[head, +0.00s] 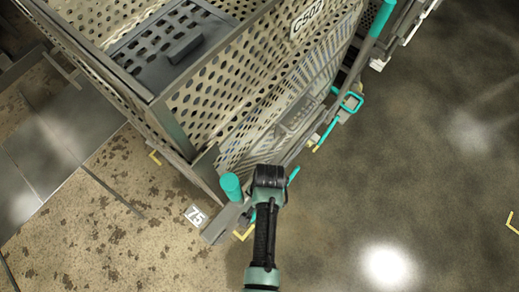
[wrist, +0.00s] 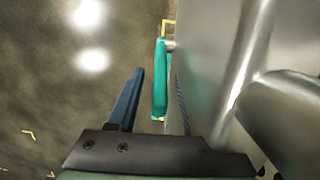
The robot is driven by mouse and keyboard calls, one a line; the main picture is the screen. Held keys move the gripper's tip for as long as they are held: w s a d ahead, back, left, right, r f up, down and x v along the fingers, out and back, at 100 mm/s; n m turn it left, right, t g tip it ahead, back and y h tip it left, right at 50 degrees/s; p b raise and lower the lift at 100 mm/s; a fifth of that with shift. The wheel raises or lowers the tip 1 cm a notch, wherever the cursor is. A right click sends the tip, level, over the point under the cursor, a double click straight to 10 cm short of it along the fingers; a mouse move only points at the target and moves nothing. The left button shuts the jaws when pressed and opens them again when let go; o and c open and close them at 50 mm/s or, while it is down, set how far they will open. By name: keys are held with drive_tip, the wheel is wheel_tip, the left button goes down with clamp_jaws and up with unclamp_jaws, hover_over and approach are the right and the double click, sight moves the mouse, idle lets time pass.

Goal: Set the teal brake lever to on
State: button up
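A teal bar, which looks like the brake lever (wrist: 160,85), stands against a grey metal frame in the wrist view. In the head view a short teal end (head: 293,176) shows just right of my gripper (head: 268,192), which hides the rest. In the wrist view my gripper (wrist: 158,76) has its blue left finger apart from the teal bar. A thin dark edge at the right looks like the other finger. The fingers are spread with the bar between them in the picture; I see no grip on it. No on or off marking is readable.
A perforated metal basket cart (head: 240,110) marked C502 fills the upper middle. Open floor (head: 430,170) lies to the right.

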wheel_tip(320, 180, up, 13)
drive_tip(key=w+d, duration=0.1)
drive_tip(key=shift+w, duration=0.2)
idle(0.4)
